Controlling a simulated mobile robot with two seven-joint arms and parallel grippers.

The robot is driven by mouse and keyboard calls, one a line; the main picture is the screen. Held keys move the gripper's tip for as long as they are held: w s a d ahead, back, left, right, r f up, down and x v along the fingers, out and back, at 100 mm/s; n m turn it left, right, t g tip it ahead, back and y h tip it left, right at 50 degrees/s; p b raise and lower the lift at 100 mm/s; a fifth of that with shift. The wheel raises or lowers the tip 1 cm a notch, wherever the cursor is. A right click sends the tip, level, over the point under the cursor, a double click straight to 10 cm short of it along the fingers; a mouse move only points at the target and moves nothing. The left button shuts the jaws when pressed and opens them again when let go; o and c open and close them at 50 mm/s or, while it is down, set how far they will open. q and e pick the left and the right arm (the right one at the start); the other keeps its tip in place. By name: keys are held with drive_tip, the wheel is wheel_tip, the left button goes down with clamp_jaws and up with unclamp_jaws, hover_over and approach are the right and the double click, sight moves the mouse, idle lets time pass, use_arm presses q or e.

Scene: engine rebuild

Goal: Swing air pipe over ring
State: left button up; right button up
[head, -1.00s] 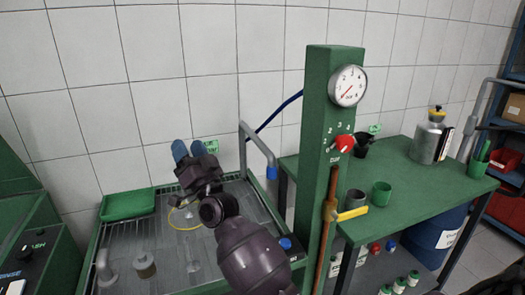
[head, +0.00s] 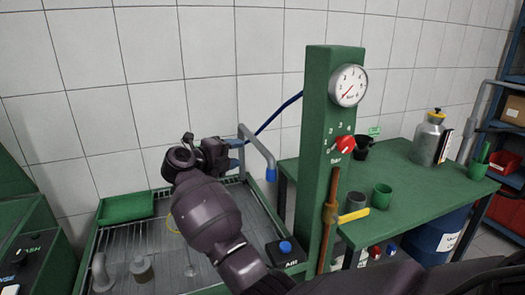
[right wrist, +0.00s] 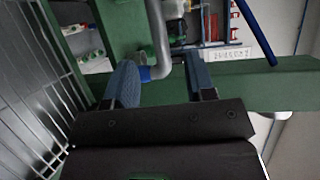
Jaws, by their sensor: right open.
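The grey air pipe (head: 259,150), bent with a blue tip (head: 270,174), stands at the back right of the wash tray. My right gripper (head: 237,153) is just left of the pipe in the head view, with its fingers pointing right. In the right wrist view, the pipe (right wrist: 160,40) and its blue tip show between the two open fingers of the gripper (right wrist: 163,80). I cannot tell whether either finger touches it. My left gripper is not in view.
The tray (head: 125,237) also holds a grey cylinder (head: 142,268) and a grey elbow (head: 100,270). A green post (head: 318,150) with a gauge (head: 348,85) and red knob (head: 345,144) stands right of the pipe. A blue hose (head: 275,117) runs behind. A green bench (head: 410,185) is further right.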

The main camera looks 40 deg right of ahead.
sight(263, 150)
drive_tip(key=x, duration=1)
drive_tip(key=shift+s+d+f, duration=0.25)
drive_tip(key=shift+d+f, duration=0.15)
clamp_jaws()
